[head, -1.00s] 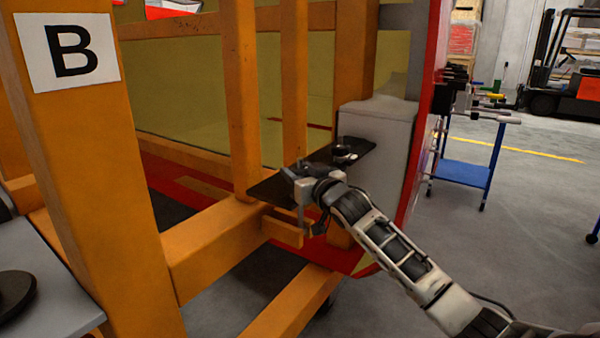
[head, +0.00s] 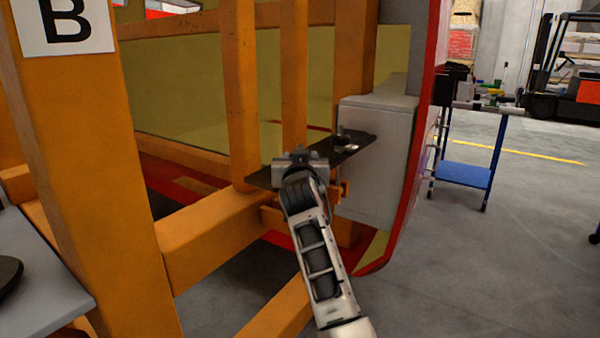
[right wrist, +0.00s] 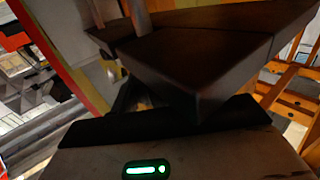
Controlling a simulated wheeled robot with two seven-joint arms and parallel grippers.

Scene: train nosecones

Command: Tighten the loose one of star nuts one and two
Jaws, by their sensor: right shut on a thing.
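A dark flat plate (head: 359,142) sticks out from the grey-white box at the orange frame. One star nut (head: 347,145), dark with a light metallic part, stands on the plate's right part, clear of my gripper. My right gripper (head: 299,158) is over the plate's left part, shut on the other star nut, which its jaws hide. I cannot tell which nut is number one or two. In the right wrist view the dark gripper fingers (right wrist: 200,62) fill the middle and the nut cannot be made out. My left gripper is not in view.
Orange posts (head: 294,80) rise just behind the plate, and an orange beam (head: 215,240) runs below it. The grey-white box (head: 380,160) and red nosecone edge (head: 412,170) close off the right. A blue trolley (head: 464,174) stands farther right on open floor.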

